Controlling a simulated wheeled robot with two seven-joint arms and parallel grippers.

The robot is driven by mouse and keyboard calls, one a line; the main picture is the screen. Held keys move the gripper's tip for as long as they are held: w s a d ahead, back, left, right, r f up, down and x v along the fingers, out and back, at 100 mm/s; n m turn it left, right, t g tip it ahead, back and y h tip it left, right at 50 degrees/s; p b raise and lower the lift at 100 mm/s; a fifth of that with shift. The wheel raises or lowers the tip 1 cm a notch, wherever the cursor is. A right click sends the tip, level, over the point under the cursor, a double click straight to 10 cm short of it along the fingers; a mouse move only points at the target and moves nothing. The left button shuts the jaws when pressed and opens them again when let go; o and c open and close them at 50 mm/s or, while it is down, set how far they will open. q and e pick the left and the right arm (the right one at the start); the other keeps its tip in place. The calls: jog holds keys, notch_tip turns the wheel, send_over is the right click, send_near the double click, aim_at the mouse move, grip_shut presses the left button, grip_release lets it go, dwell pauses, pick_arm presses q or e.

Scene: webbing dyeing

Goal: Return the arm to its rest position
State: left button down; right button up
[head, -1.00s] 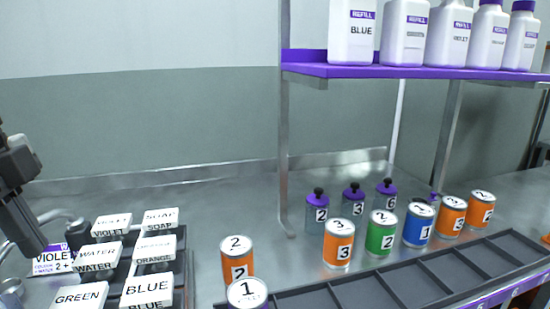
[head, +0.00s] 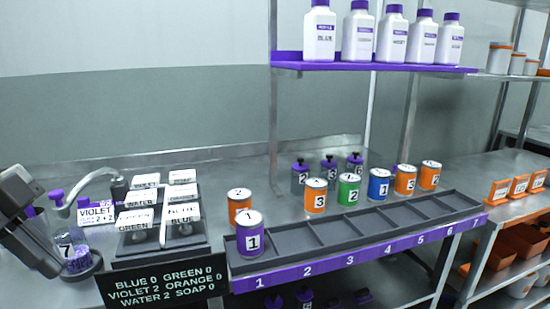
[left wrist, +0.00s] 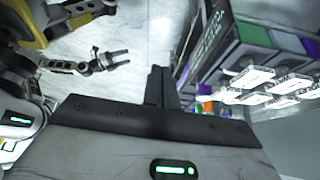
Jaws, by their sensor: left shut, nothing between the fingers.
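My left gripper (head: 52,266) is at the left edge of the head view, beside a glass jar (head: 77,252) marked 7. In the left wrist view its two fingers (left wrist: 161,87) lie together, pointing forward, with nothing between them. My right gripper (left wrist: 118,58) shows small in the left wrist view, above the pale floor. Its two fingers stand apart and it looks empty. It is outside the head view.
The button panel (head: 160,255) stands right of the jar, with a display (head: 162,283) below. A numbered rack (head: 350,240) runs along the bench front; a purple can (head: 250,240) marked 1 stands in it. Other cans stand behind. Refill bottles (head: 357,35) line the purple shelf.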

pick_arm(q)
jog(key=w+d+f+n+t+h, duration=0.2)
jog(key=f+n+t+h, duration=0.15)
jog(key=f+t, duration=0.45)
jog(key=w+d+f+n+t+h, duration=0.2)
jog(key=f+n+t, duration=0.25)
jog(key=f, duration=0.45)
jog(key=s+d+f+n+g+y, duration=0.1)
jog(key=s+d+f+n+y, duration=0.1)
jog(key=s+d+f, duration=0.3)
jog(key=s+d+f+n+g+y, duration=0.2)
jog(key=s+d+f+y, duration=0.3)
jog(key=f, duration=0.7)
jog(key=shift+s+d+n+p, duration=0.15)
jog(key=shift+s+n+p, duration=0.2)
jog(key=shift+n, duration=0.45)
pick_arm(e)
jog(key=f, duration=0.3)
jog(key=shift+s+d+g, duration=0.25)
jog(key=shift+d+g, duration=0.05)
